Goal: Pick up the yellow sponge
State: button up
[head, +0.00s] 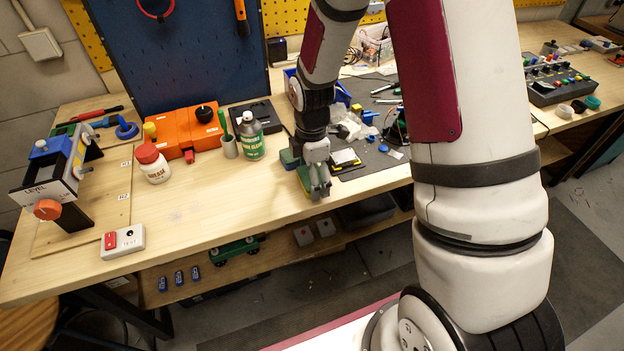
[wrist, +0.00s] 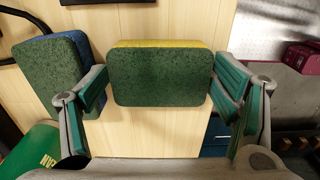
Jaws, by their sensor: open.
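The yellow sponge (wrist: 160,76) has a dark green scouring face turned to the wrist camera and a yellow strip along its top edge. It lies between the two spread fingers of my gripper (wrist: 162,72), with a visible gap on the right; contact on the left is unclear. A second sponge (wrist: 50,76), green-faced with a blue edge, sits just left of it, beside my left finger. In the head view my gripper (head: 317,184) is low over the bench's front edge, partly hiding the yellow sponge (head: 303,179). The blue-edged sponge (head: 289,159) is behind it.
An orange case (head: 187,132) and a red-lidded white jar (head: 153,165) are further left. A dark mat (head: 377,160) with small parts lies right. The bench's front-middle is clear.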

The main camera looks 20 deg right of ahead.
jog(key=shift+c, duration=0.2)
jog(key=c, duration=0.4)
jog(key=shift+c, duration=0.4)
jog(key=shift+r, duration=0.2)
jog(key=shift+r, duration=0.6)
notch_tip(320, 180, up, 2)
jog(key=shift+w+r, duration=0.1)
jog(key=s+a, duration=0.2)
jog(key=s, duration=0.5)
jog(key=s+a+r+p, duration=0.1)
jog(key=s+a, duration=0.2)
jog(key=s, duration=0.5)
jog(key=shift+s+r, duration=0.15)
jog(key=shift+s, duration=0.1)
